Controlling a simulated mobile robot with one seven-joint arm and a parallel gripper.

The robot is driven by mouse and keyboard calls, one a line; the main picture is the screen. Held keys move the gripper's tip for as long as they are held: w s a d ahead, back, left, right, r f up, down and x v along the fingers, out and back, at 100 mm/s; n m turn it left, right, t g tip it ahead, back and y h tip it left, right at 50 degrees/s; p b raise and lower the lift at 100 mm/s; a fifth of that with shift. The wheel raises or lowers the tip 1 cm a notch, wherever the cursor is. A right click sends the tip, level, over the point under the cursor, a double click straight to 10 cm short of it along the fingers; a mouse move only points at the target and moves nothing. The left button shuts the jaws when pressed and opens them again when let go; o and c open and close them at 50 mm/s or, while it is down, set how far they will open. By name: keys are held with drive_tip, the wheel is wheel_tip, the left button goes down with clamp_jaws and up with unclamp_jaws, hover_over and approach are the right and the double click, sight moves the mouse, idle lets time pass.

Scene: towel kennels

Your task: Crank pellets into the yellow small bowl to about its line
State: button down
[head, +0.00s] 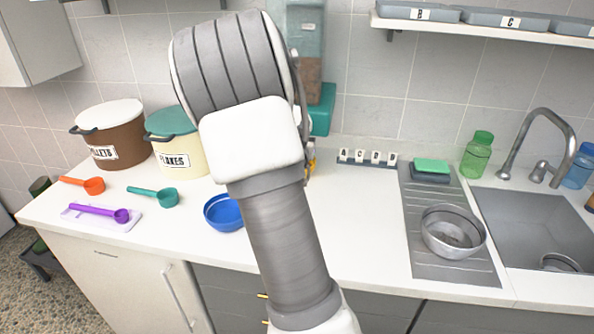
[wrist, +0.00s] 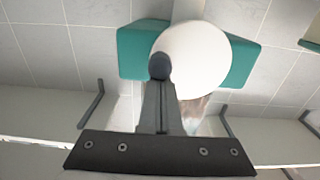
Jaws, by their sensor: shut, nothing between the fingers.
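A dispenser with a clear hopper (head: 308,75) of brown pellets and a teal body (head: 321,118) stands against the back wall, partly behind my arm. In the wrist view its teal body (wrist: 134,50) carries a white disc (wrist: 198,62) with a dark round knob (wrist: 160,66). My gripper (wrist: 160,88) is shut and empty, its fingertips at or just short of the knob; I cannot tell if they touch. My arm hides the gripper in the head view. A small yellow patch shows beside my arm, but I cannot tell whether it is the yellow bowl.
A blue bowl (head: 221,212) sits left of my arm. Pellets (head: 112,134) and flakes (head: 178,142) tubs and several scoops are at the left. A metal bowl (head: 453,231) stands on the drainboard beside the sink (head: 530,225). Letter tags (head: 367,158) stand behind.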

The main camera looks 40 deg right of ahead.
drive_tip(key=v, duration=0.8)
drive_tip(key=shift+s+a+r, duration=0.2)
drive_tip(key=shift+a+r, duration=0.05)
drive_tip(key=shift+r, duration=0.15)
idle(0.7)
